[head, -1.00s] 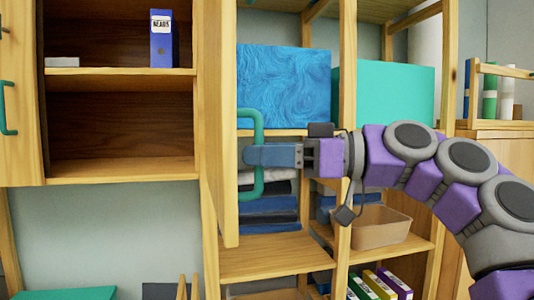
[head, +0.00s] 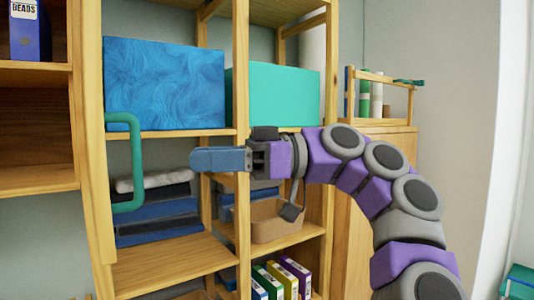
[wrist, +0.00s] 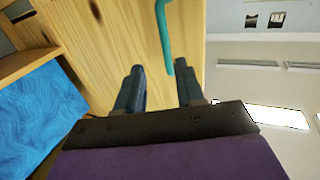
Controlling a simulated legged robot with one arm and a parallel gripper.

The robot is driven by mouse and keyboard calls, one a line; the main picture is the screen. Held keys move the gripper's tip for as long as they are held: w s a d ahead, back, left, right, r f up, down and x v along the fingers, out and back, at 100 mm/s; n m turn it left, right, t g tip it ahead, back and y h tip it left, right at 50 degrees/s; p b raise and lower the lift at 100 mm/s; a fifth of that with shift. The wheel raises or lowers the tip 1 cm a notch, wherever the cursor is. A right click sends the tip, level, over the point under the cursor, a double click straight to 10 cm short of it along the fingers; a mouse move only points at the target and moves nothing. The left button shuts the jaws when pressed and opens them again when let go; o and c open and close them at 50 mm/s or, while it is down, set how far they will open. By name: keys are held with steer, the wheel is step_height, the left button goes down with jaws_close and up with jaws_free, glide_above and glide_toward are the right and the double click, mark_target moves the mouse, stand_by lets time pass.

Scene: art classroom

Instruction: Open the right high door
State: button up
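The right high door (head: 90,150) is a light wood panel. It stands swung open, seen nearly edge-on at the left of the head view. Its teal handle (head: 134,165) faces right, toward my gripper (head: 193,160). My gripper is to the right of the handle, with a visible gap in the head view. In the wrist view, my gripper's (wrist: 160,68) two dark fingers are spread apart and empty. The handle (wrist: 164,38) shows ahead of them against the door's wood face (wrist: 110,40).
The opened cabinet (head: 35,180) shows its inside and a blue binder (head: 25,38) at far left. Open shelving behind my gripper holds a blue patterned box (head: 163,85), a teal box (head: 290,95) and a tan bin (head: 268,222). A low cabinet (head: 372,127) stands right.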

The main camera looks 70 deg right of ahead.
steer(key=p+v, duration=0.5)
steer(key=v, duration=0.3)
stand_by(0.4)
steer(key=shift+s, duration=0.15)
stand_by(0.6)
